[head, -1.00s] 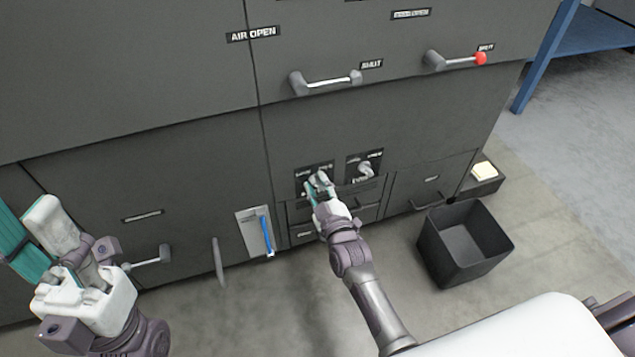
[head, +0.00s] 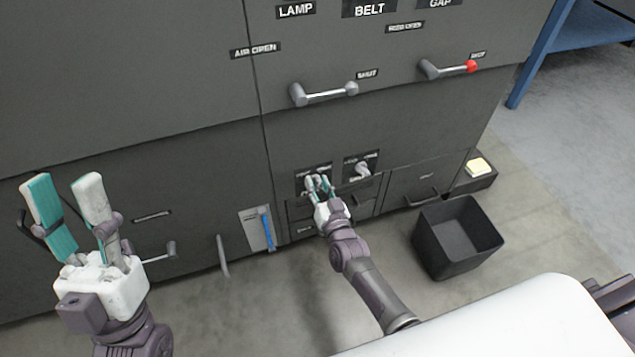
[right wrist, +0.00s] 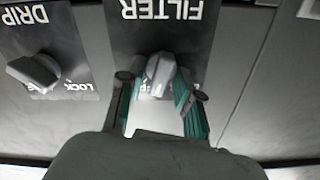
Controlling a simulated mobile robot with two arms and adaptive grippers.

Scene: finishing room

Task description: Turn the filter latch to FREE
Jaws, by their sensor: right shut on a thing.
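The filter latch is a small grey knob (right wrist: 160,72) on a dark plate lettered FILTER (right wrist: 160,20), upside down in the right wrist view. My right gripper (right wrist: 160,95) has one finger on each side of the knob and is shut on it. The knob points roughly along the plate's up-down line; the words beside it are mostly covered by my fingers. In the head view my right gripper (head: 318,182) reaches the left of two small latch plates and hides most of it. My left gripper (head: 63,182) is open and empty at the left, fingers pointing up.
A similar DRIP knob (right wrist: 36,72) sits close beside the filter plate. Handles (head: 325,94) stick out above, one with a red end (head: 470,67). Drawers lie below the latches.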

